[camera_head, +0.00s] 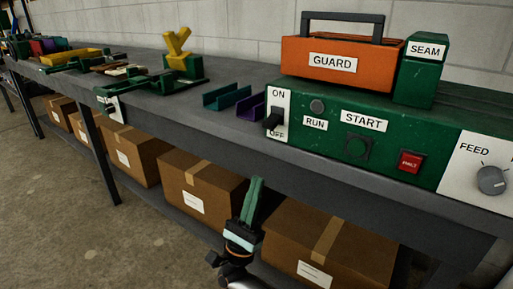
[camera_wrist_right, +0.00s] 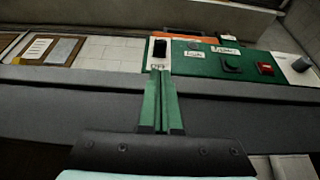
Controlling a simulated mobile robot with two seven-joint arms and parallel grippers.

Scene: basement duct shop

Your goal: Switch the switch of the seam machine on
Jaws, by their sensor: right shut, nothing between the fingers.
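The green seam machine (camera_head: 400,125) stands on the bench at the right, with a SEAM label on its upright block. Its black switch (camera_head: 273,119) sits on a white plate marked ON above and OFF below. The lever sits low, toward OFF. The switch also shows in the right wrist view (camera_wrist_right: 159,48), just beyond the fingertips. My right gripper (camera_head: 257,181) is shut and empty, pointing up in front of the bench edge, below the switch and apart from it. In the right wrist view its green fingers (camera_wrist_right: 160,75) are together, under the plate. My left gripper is not in view.
An orange guard (camera_head: 340,62) with a handle sits on the machine. START (camera_head: 358,147), a red button (camera_head: 410,162) and a FEED knob (camera_head: 492,181) are right of the switch. Purple and teal channels (camera_head: 228,96) lie left of it. Cardboard boxes (camera_head: 200,185) fill the lower shelf.

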